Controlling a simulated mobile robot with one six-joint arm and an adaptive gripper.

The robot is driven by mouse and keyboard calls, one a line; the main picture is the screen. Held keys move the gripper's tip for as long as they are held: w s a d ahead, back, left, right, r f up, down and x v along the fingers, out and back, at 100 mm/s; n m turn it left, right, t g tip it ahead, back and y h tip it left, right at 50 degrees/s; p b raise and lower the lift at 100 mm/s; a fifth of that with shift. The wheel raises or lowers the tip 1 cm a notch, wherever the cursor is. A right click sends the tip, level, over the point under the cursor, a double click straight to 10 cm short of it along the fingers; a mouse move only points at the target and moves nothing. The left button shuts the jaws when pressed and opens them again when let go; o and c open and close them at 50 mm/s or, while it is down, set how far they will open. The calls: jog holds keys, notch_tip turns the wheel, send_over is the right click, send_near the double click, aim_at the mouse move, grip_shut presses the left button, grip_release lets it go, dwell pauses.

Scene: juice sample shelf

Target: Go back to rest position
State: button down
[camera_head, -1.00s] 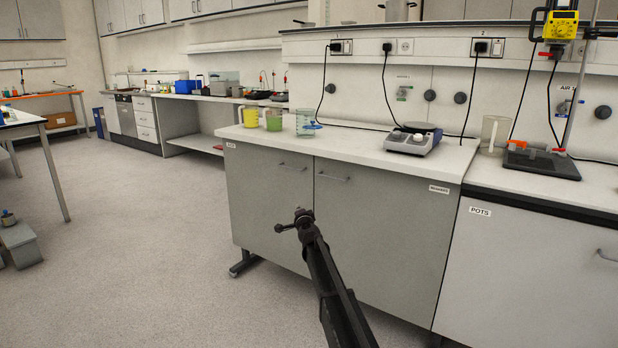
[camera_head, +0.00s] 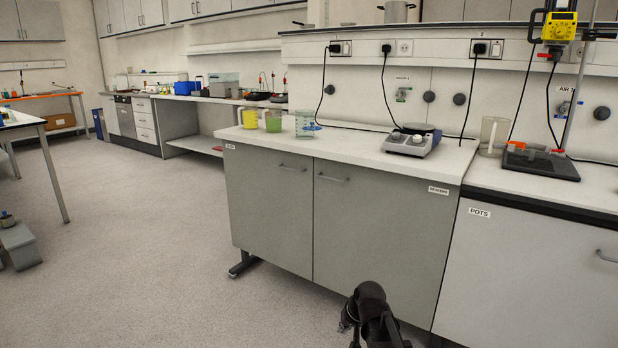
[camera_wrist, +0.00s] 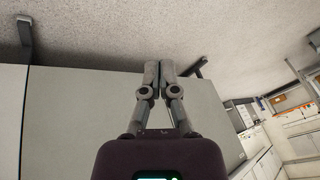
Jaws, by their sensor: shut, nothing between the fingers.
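My gripper (camera_wrist: 159,75) shows in the wrist view with its two fingers together and nothing between them. Behind it are the grey cabinet doors (camera_wrist: 80,110) and the speckled floor, seen tilted. In the head view my arm is low at the bottom, in front of the grey cabinet (camera_head: 268,210); the fingers cannot be made out clearly there. On the white counter (camera_head: 350,146) stand a yellow container (camera_head: 250,119), a green container (camera_head: 273,121) and a clear beaker (camera_head: 305,123), well away from my gripper.
A hotplate-like device (camera_head: 411,140) and a clear jug (camera_head: 493,136) stand on the counters. A stand with a yellow device (camera_head: 559,28) is at the right. Open floor (camera_head: 130,240) lies to the left. A table (camera_head: 28,128) stands at the left edge.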

jog(key=s+d+f+g+h, duration=0.1)
jog(key=s+d+g+h, duration=0.1)
jog(key=s+d, duration=0.35)
jog(key=s+d+f+g+h, duration=0.1)
jog(key=s+d+g, duration=0.1)
jog(key=s, duration=0.7)
notch_tip(320, 180, up, 37)
jog(key=p, duration=3.7)
jog(key=shift+w+r, duration=0.15)
jog(key=shift+w, duration=0.15)
